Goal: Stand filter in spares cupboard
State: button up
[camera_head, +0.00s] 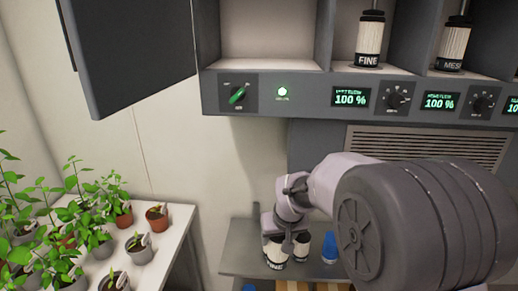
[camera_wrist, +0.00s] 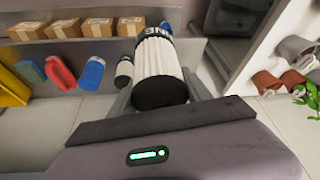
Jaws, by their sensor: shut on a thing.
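My gripper (camera_head: 287,238) is low in the middle of the head view, in front of a grey shelf. It is shut on a white ribbed filter with black ends and a dark label (camera_head: 275,253). In the wrist view the held filter (camera_wrist: 158,68) fills the space between the fingers, its lettering partly cut off. I cannot tell which furniture is the spares cupboard.
Cardboard boxes (camera_wrist: 98,27) line a shelf. Above, a bay (camera_head: 268,32) is empty; neighbouring bays hold filters (camera_head: 369,40). A dark open door (camera_head: 130,50) hangs upper left. Potted plants (camera_head: 140,248) stand left.

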jog(key=d+r+m+h+b, duration=0.15)
jog(key=d+b, duration=0.25)
jog(key=d, duration=0.5)
jog(key=s+f, duration=1.3)
jog(key=f, duration=0.1)
jog(key=shift+a+f, duration=0.15)
jog(key=shift+s+m+y, duration=0.1)
jog(key=shift+m+y, duration=0.15)
